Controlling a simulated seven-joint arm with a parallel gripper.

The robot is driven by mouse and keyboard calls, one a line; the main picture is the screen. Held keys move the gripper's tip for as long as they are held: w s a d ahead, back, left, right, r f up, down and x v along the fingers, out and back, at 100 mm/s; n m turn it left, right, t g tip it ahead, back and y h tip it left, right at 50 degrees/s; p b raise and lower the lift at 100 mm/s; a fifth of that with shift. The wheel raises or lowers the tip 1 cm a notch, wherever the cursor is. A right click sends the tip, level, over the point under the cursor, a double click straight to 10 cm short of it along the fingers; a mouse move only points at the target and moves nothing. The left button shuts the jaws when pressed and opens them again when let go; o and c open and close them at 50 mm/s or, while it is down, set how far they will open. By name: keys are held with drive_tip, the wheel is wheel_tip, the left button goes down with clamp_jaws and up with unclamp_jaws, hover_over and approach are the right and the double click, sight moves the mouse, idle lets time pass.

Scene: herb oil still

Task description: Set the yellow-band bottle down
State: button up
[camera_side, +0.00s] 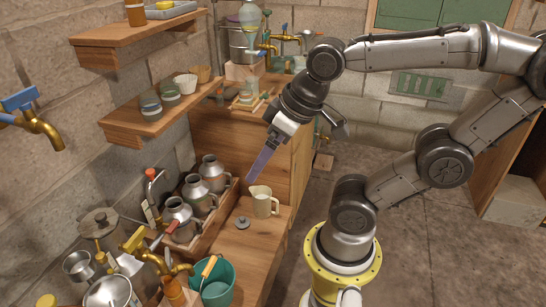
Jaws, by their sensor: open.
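My gripper (258,168) hangs from the arm near the middle of the picture, with long bluish-purple fingers pointing down and to the left. It is open, with no bottle visible between the fingers. Its tips are above the wooden bench (232,250), close to the cream jug (263,203) and the metal cans. I cannot make out a bottle with a clear yellow band. Several small bottles (248,96) stand in a wooden rack behind the gripper, too small to tell their bands.
A wooden crate holds three metal cans (197,193). A grey lid (243,223) lies on the bench in front of the jug. A teal bucket (226,272) and brass taps (165,262) stand nearer. Wall shelves (150,122) carry jars at the left. Open floor lies to the right.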

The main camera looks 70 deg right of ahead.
sight(173, 290)
drive_tip(key=shift+s+d, duration=0.2)
drive_tip(key=shift+s, duration=0.4)
drive_tip(key=shift+c, duration=0.4)
drive_tip(key=shift+s+n, duration=0.2)
drive_tip(key=shift+n, duration=0.1)
drive_tip(key=c, duration=0.3)
drive_tip(key=w+a+f+m+g+y, duration=0.35)
drive_tip(key=w+f+m+y, duration=0.2)
drive_tip(key=w+f, duration=0.3)
drive_tip(key=w+a+f+m+g+y, duration=0.3)
drive_tip(key=w+a+f+m+y, duration=0.2)
drive_tip(key=w+f+y, duration=0.3)
drive_tip(key=w+d+f+m+t, duration=0.25)
drive_tip(key=f+m+t, duration=0.5)
drive_tip(key=f, duration=0.55)
drive_tip(key=w+d+f+m+t, duration=0.1)
drive_tip(key=d+f+m+t, duration=0.2)
drive_tip(key=f+m+t, duration=0.75)
drive_tip(key=w+a+g, duration=0.1)
drive_tip(key=w+a, duration=0.2)
drive_tip(key=w+a+f+n+g, duration=0.1)
drive_tip(key=w+a, duration=0.2)
drive_tip(key=w+a+f+g+h, duration=0.1)
drive_tip(key=w+a+g, duration=0.1)
drive_tip(key=w+a, duration=0.1)
drive_tip(key=shift+w+a+f+n, duration=0.2)
drive_tip(key=shift+a+n, duration=0.05)
drive_tip(key=shift+a, duration=0.3)
